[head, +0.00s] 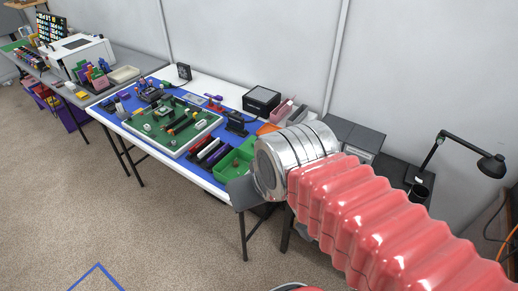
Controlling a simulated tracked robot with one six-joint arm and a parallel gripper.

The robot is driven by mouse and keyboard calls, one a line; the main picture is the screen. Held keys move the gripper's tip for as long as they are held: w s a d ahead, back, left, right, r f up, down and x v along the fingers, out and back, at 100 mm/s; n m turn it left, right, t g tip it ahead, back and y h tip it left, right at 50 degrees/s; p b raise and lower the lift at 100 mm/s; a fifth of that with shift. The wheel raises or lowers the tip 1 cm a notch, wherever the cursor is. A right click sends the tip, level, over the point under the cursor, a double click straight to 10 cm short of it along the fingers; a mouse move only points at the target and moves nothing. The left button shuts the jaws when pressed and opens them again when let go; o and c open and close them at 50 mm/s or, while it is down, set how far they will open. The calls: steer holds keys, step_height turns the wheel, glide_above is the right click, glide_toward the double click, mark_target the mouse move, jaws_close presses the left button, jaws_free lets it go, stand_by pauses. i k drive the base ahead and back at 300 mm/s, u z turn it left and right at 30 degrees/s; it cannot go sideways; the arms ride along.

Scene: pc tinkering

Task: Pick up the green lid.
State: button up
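I cannot make out a green lid for sure in the head view. A green open bin (226,172) stands at the right front of the table, partly hidden behind my arm's metal end; small things seem to lie in it. A green board in a pale frame (150,133) lies mid-table with small parts on it. My arm, in a red ribbed sleeve, reaches in from the lower right. A dark grey piece at its end, seemingly part of my gripper (243,191), shows at the table's right front corner. Its fingertips cannot be made out.
The white table (107,119) has a blue mat with several tools and parts. A black box (261,100) stands at its back right. A dark desk with a lamp (490,165) is at the right. A grey bench with a white printer (85,55) is at the far left. The carpet in front is clear.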

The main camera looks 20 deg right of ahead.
mark_target(248, 146)
steer(key=i, duration=0.95)
